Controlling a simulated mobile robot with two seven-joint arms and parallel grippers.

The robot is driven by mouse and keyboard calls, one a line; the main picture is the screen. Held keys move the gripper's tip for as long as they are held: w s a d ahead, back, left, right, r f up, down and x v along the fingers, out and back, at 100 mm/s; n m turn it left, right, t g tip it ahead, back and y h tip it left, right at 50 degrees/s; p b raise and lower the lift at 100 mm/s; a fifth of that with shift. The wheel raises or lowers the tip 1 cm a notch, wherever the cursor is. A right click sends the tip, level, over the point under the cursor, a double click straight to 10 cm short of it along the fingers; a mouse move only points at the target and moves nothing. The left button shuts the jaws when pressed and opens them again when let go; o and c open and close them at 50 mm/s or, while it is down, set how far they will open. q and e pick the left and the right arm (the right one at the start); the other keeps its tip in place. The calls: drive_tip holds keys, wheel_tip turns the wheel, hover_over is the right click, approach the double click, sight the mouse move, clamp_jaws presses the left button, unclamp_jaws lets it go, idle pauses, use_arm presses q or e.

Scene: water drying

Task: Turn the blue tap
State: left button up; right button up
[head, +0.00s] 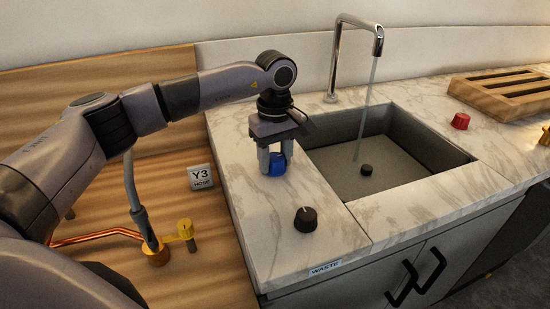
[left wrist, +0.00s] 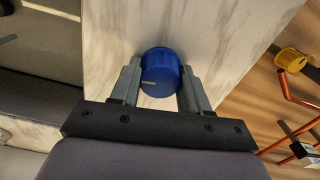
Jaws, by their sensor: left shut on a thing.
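The blue tap (head: 277,166) is a round knob on the marble counter, left of the sink. It also shows in the left wrist view (left wrist: 161,72), with a pale line on its top. My left gripper (head: 275,160) points down at it, with one finger on each side of the knob, shut on it. The fingers hide part of the knob's sides in the head view. My right gripper is not in view.
Water runs from the chrome faucet (head: 337,60) into the sink (head: 425,150). A black knob (head: 305,219) stands nearer on the counter, a red knob (head: 460,121) right of the sink. A yellow valve (head: 185,229) and a Y3 sign (head: 200,177) are at left.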

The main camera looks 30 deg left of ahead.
sight(275, 157)
use_arm(q)
drive_tip(key=shift+r+m, duration=0.1)
drive_tip(key=shift+m, duration=0.7)
drive_tip(key=o, duration=1.1)
drive_tip(key=shift+c, duration=0.2)
drive_tip(key=shift+r+b, duration=0.35)
drive_tip(key=shift+r, duration=3.2)
